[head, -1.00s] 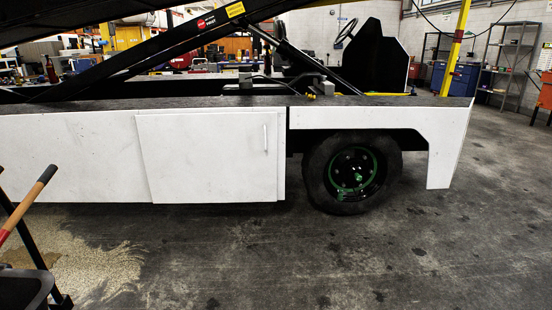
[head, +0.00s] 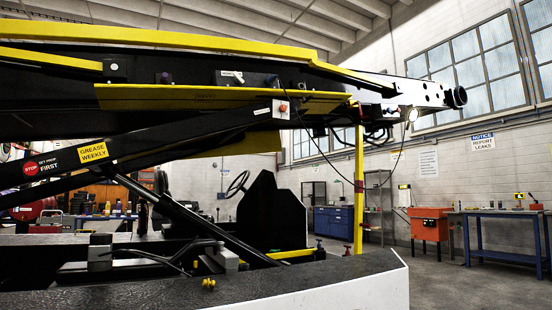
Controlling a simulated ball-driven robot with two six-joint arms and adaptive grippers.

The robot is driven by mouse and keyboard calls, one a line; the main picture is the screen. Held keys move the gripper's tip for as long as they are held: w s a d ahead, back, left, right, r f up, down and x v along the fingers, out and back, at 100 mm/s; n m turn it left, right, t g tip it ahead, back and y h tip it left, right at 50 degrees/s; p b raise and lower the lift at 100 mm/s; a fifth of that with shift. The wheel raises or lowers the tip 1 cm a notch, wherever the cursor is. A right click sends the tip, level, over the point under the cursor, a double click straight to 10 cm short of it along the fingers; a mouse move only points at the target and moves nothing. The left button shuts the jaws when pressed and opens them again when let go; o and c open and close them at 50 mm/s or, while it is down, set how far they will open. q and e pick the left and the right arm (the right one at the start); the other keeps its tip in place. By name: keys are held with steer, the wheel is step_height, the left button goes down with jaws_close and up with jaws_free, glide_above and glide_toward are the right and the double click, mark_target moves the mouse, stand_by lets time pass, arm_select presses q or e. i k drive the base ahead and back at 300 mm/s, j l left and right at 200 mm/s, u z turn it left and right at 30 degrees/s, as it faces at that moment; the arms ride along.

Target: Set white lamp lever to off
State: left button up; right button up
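A lit lamp (head: 412,115) hangs near the right end of the raised black and yellow boom. A small dark plate with a white lever or label (head: 231,77) is on the boom's side. It may be the white lamp lever, but it is too small to tell its setting. A dark knob (head: 271,80) sits to its right, and another small dark control (head: 165,78) to its left. A light box with a red-orange button (head: 281,108) is below and to the right. Neither of my grippers is in view.
A yellow ledge (head: 210,98) runs along the boom under the controls. The loader's dark deck (head: 200,285) crosses the foreground. A yellow post (head: 358,190) stands at the right. An orange cabinet (head: 430,225) and a blue workbench (head: 500,225) stand farther back, with open floor before them.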

mark_target(240, 82)
steer(key=i+j, duration=0.15)
steer(key=j, duration=0.15)
steer(key=i+j, duration=0.1)
steer(key=j, duration=0.2)
steer(key=i+j+z, duration=0.1)
steer(key=j, duration=0.25)
steer(key=i+j, duration=0.15)
steer(key=j, duration=0.15)
steer(key=i+l, duration=1.05)
steer(key=l, duration=0.25)
steer(key=i+l, duration=1.1)
steer(key=l, duration=0.2)
